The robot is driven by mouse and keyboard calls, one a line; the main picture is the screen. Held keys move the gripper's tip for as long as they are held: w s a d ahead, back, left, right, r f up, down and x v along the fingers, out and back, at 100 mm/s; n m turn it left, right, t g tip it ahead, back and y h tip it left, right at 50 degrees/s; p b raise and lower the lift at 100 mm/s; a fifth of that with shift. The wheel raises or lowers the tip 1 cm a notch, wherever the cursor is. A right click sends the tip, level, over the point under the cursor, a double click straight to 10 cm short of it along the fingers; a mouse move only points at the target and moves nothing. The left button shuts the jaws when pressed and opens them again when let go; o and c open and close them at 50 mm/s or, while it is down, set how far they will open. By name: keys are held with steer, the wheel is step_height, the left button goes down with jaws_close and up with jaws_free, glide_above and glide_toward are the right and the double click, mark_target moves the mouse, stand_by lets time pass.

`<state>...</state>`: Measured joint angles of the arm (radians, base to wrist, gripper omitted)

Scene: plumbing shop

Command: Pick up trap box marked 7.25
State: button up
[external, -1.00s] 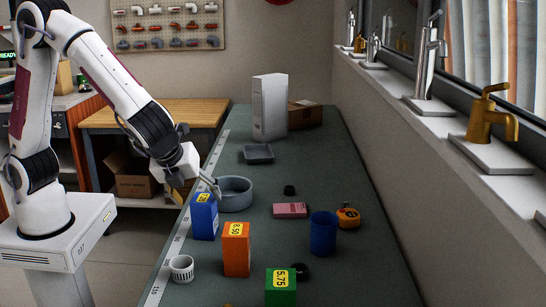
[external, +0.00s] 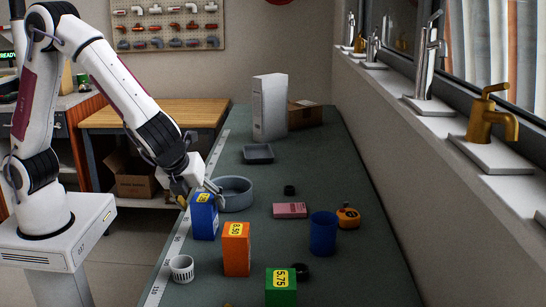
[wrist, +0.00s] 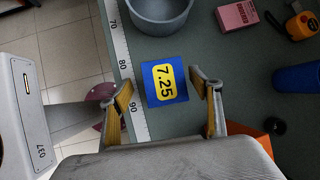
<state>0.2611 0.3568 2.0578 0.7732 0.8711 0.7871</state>
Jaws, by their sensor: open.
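The blue trap box (external: 204,219) stands upright near the left edge of the bench, with a yellow label on top. In the wrist view its top (wrist: 164,83) reads 7.25. My gripper (external: 197,190) is just above the box in the external view. In the wrist view my gripper (wrist: 165,92) is open and empty, with one finger on each side of the box top. I cannot tell how far the fingertips are above the top.
An orange box (external: 236,249) marked 8.50 and a green box (external: 281,288) marked 5.75 stand nearer the camera. A grey round bowl (external: 235,193) is close behind the blue box.

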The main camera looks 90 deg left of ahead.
steer(key=shift+a+f, duration=0.1)
steer(key=shift+f, duration=0.1)
steer(key=shift+x, duration=2.55)
steer(key=c, duration=1.5)
